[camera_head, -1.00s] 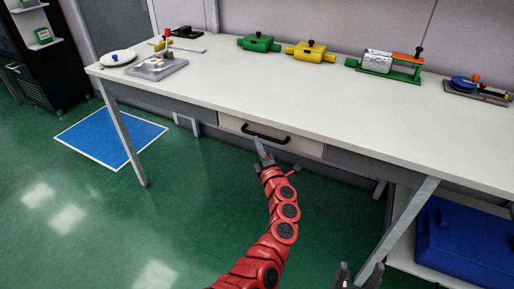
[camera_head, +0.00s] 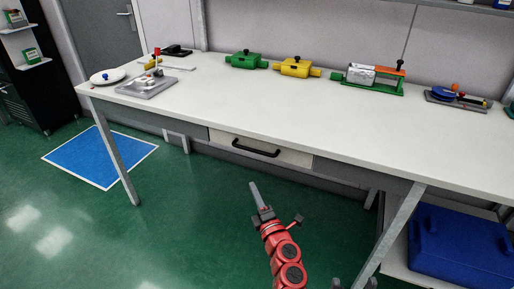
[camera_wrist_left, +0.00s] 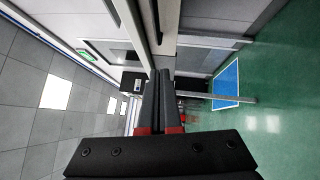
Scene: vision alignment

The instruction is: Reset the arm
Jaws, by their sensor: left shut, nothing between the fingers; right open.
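My left gripper (camera_head: 254,186) is on the red arm in the head view. Its fingers are together and empty, pointing up in front of the table, below the drawer (camera_head: 262,148) and apart from its black handle (camera_head: 256,147). The drawer looks shut. In the left wrist view the closed fingers (camera_wrist_left: 160,74) point away from the camera with nothing between them. Only the fingertips of my right gripper (camera_head: 353,284) show at the bottom edge of the head view. They are apart, with no object visible between them.
A blue bin (camera_head: 460,245) sits beneath at right.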

